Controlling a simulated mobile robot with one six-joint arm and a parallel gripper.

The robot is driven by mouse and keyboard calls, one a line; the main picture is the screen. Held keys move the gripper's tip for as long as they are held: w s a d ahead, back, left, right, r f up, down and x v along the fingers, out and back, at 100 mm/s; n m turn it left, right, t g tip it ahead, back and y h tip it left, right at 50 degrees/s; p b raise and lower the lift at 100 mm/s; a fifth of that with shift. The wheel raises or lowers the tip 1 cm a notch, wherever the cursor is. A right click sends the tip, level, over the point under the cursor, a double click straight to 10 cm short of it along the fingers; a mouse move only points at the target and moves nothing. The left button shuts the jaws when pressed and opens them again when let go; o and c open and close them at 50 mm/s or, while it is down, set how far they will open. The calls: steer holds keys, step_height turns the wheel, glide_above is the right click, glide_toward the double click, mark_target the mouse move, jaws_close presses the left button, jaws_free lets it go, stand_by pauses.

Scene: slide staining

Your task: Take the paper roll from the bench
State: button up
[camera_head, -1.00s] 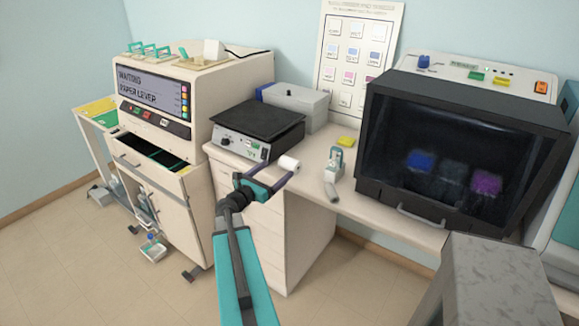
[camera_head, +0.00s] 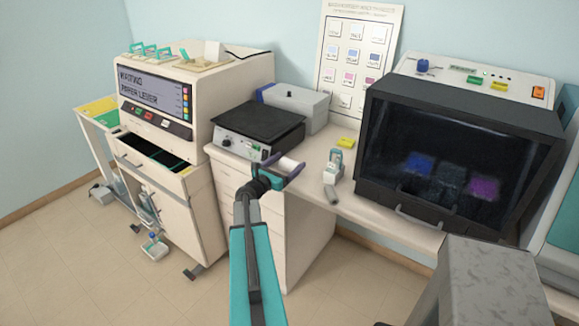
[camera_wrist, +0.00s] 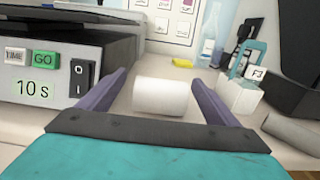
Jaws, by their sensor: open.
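The paper roll (camera_wrist: 161,97) is a small white cylinder lying on its side on the bench (camera_head: 345,192), near its front edge. It also shows in the head view (camera_head: 288,165), partly behind my gripper. My gripper (camera_head: 292,168) is open, and in the wrist view (camera_wrist: 158,88) its two purple fingers stand on either side of the roll. A gap shows between the roll and each finger. I cannot tell whether the fingertips reach past the roll.
A black-topped heater box (camera_head: 257,128) stands close to the left of the roll. A teal-handled white holder (camera_head: 334,166), a grey cylinder (camera_wrist: 291,133) and a yellow block (camera_head: 346,142) are to the right. A dark-windowed cabinet (camera_head: 455,150) fills the bench's right side.

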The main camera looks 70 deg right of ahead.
mark_target(291, 160)
steer(key=shift+d, duration=0.1)
stand_by(0.3)
steer(key=shift+r+p+x, duration=0.25)
steer(key=shift+p+x, duration=0.8)
steer(key=shift+x, duration=0.3)
steer(key=shift+p+x, duration=0.5)
steer(key=shift+x, duration=0.7)
steer(key=shift+s+f, duration=0.1)
steer(key=shift+f, duration=0.05)
steer(key=c, duration=1.2)
steer(key=shift+r, duration=0.2)
